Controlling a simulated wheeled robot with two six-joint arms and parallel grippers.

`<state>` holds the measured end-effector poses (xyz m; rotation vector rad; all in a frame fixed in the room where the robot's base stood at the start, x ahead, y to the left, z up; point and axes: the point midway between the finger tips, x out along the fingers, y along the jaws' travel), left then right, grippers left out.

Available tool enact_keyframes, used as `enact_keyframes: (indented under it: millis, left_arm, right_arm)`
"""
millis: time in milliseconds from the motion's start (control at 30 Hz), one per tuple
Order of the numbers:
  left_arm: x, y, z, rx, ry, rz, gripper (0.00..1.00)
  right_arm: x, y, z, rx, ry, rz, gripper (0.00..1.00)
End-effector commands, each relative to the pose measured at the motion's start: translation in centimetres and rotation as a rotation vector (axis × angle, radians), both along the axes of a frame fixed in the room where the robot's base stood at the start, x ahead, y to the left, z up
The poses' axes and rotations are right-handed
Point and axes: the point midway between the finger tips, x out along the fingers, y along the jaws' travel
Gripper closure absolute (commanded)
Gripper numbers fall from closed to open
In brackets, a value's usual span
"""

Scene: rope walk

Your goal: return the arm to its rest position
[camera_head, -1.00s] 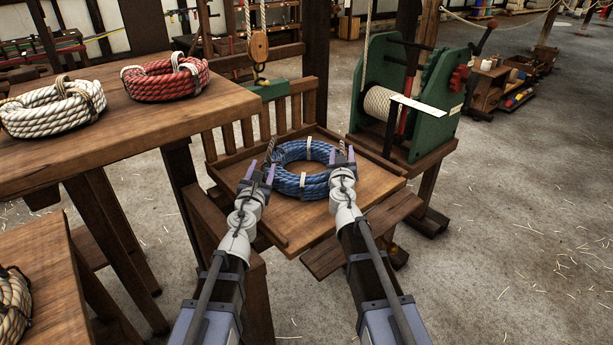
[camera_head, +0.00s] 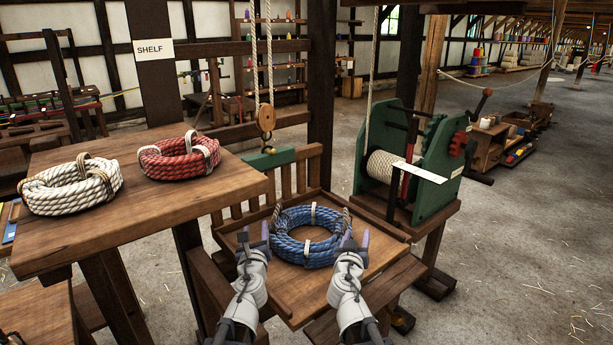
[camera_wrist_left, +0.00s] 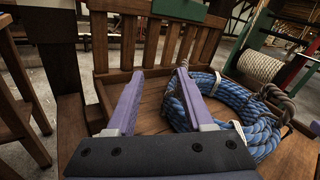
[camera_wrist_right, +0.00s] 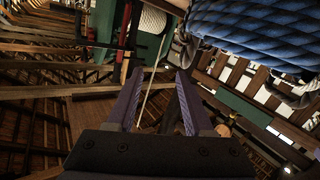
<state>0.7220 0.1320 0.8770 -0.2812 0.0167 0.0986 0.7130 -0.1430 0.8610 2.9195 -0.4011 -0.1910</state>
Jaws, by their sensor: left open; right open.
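My left gripper (camera_head: 254,238) is at the left near edge of a blue rope coil (camera_head: 281,246) in the head view. Its fingers (camera_wrist_left: 155,95) are apart with nothing between them in the left wrist view, and the coil (camera_wrist_left: 240,100) lies to their right. My right gripper (camera_head: 352,242) is at the coil's right near side. Its fingers (camera_wrist_right: 160,100) are apart and empty in the right wrist view, where the coil (camera_wrist_right: 262,35) fills the upper right. The coil rests on a slatted wooden tray (camera_head: 375,252); whether either gripper touches it I cannot tell.
A wooden table (camera_head: 120,230) at left bears a white coil (camera_head: 70,188) and a red coil (camera_head: 178,158). A green winch (camera_head: 436,185) stands right of the tray. A hook on a pulley (camera_head: 266,118) hangs behind the tray.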

Motion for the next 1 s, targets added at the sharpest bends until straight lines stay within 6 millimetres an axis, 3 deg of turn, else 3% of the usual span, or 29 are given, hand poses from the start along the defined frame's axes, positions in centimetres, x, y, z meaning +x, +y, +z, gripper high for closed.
enact_keyframes:
  millis: [33, 67, 233, 333, 433, 600, 700, 833, 1000]
  left_arm:
    - [-1.0, 0.9, 2.8, -0.189, 0.018, 0.085, 0.48]
    - [-1.6, 1.5, 3.1, -0.312, 0.031, 0.145, 0.48]
    - [-6.6, 3.1, 2.0, -0.968, 0.126, 0.526, 0.48]
    - [-10.9, 2.1, 0.7, -1.291, 0.193, 0.796, 0.48]
    - [-16.0, -0.1, -0.2, -1.534, 0.261, 1.092, 0.48]
    - [-24.0, -4.3, -0.2, -1.721, 0.346, 1.544, 0.48]
    - [-26.9, -6.0, 0.2, -1.742, 0.371, 1.714, 0.48]
    - [-28.8, -7.0, 0.5, -1.743, 0.384, 1.828, 0.48]
    - [-29.3, -7.3, 0.4, -1.741, 0.385, 1.856, 0.48]
  right_arm:
    - [-1.3, -0.7, 2.3, 0.008, 0.064, -0.055, 0.48]
    - [-2.1, -1.1, 2.4, 0.011, 0.112, -0.089, 0.48]
    - [-7.7, -1.6, 1.5, 0.027, 0.467, -0.201, 0.48]
    - [-12.0, -0.3, 0.8, 0.033, 0.722, -0.188, 0.48]
    - [-16.8, 1.9, 0.5, 0.036, 0.978, -0.115, 0.48]
    - [-23.8, 5.8, 1.2, 0.036, 1.318, 0.077, 0.48]
    - [-26.3, 7.2, 1.8, 0.035, 1.429, 0.170, 0.48]
    - [-28.0, 8.2, 2.1, 0.033, 1.500, 0.238, 0.48]
    - [-28.3, 8.4, 2.0, 0.032, 1.517, 0.255, 0.48]
